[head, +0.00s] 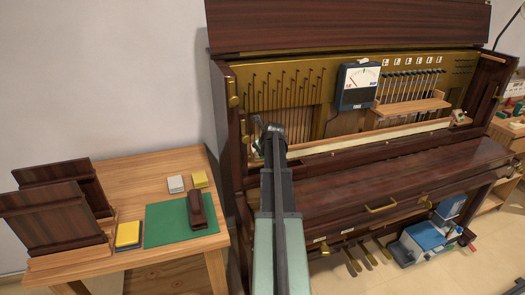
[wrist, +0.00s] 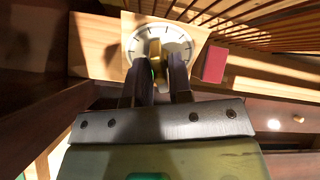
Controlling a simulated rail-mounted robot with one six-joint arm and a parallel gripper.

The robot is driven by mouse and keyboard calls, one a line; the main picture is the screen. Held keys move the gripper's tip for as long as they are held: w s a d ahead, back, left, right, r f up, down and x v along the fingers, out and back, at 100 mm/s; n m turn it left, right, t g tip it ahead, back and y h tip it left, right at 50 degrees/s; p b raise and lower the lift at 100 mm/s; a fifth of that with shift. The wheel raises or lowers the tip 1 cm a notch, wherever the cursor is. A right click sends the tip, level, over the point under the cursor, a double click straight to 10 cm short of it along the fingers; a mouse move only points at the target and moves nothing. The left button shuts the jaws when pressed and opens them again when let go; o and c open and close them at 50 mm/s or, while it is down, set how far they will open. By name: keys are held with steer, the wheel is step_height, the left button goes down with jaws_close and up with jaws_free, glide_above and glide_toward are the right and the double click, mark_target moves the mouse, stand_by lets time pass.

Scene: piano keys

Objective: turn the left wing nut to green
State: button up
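The left wing nut (wrist: 155,48) is brass and stands on a round white dial (wrist: 184,42) with dark tick marks, in the wrist view. My gripper (wrist: 160,62) has its two dark fingers on either side of the nut. I cannot tell whether they press on it. A bit of green shows beside the left finger, low on the dial, partly hidden by the fingers. In the head view my gripper (head: 273,128) is at the left end inside the open piano, and it hides most of this nut and dial.
The upright piano (head: 380,165) has its lid raised. A meter box (head: 357,86) with a needle stands right of my gripper. A red block (wrist: 215,64) lies right of the dial. A side table (head: 130,165) at left holds panels, blocks and a green mat (head: 165,222).

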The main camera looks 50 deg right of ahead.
steer(key=shift+m, duration=1.7)
steer(key=o, duration=0.4)
steer(key=shift+m, duration=0.4)
steer(key=o, duration=0.5)
steer(key=shift+c, duration=0.2)
steer(key=p+v, duration=0.8)
steer(key=v, duration=0.3)
